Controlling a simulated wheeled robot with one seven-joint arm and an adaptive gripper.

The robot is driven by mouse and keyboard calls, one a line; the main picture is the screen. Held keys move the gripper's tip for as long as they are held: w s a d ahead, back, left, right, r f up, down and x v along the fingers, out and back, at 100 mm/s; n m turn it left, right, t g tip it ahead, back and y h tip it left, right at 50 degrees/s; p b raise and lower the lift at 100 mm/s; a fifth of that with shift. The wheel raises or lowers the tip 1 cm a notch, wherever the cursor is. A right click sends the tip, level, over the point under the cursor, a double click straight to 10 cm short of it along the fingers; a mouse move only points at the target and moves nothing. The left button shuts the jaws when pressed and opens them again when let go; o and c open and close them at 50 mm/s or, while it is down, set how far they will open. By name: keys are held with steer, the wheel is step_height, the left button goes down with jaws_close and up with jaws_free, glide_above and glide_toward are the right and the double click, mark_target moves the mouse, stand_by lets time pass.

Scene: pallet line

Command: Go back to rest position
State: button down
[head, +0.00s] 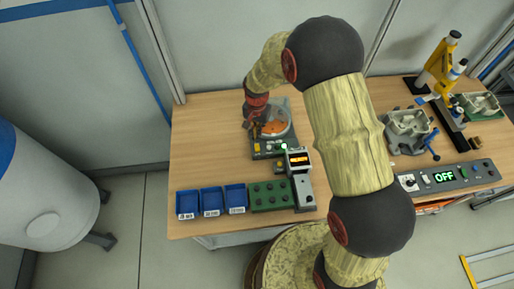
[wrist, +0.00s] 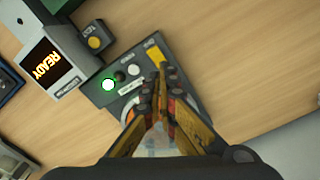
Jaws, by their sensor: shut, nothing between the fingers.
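My gripper (head: 251,119) is at the end of my raised arm, over the left table, beside a grey device with a round dish (head: 273,128) holding something orange. In the wrist view my gripper (wrist: 160,88) is shut and empty, its fingertips close together above the device's control panel (wrist: 124,77). The panel has a lit green-ringed button (wrist: 109,85), a black knob and a yellow key. I cannot tell from these views whether the fingertips touch the panel. The fingers hide much of the dish in the wrist view.
A grey unit with an orange display (head: 299,160), reading READY in the wrist view, stands near the device. Blue bins (head: 211,201) and a green block (head: 270,196) line the front edge. At right are a control box reading OFF (head: 446,177) and a yellow press (head: 440,63).

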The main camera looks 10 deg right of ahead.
stand_by(0.4)
steer(key=shift+s+f+n, duration=0.1)
steer(key=shift+s+n, duration=0.25)
steer(key=shift+n, duration=0.25)
steer(key=s+d+r+n+t+b, duration=0.1)
steer(key=s+d+r+t+b, duration=0.1)
steer(key=s+r, duration=0.4)
steer(key=s+d+r+n+t+b, duration=0.1)
steer(key=s+d+r+b, duration=0.4)
steer(key=s, duration=0.6)
steer(key=s+d+r+n+t+b, duration=0.2)
steer(key=s+d+r+b, duration=0.2)
steer(key=s+r+b, duration=0.3)
step_height(320, 180, up, 2)
steer(key=shift+s+d+r+n+t, duration=0.15)
steer(key=shift+s+r+n+t, duration=0.2)
steer(key=shift+s, duration=0.5)
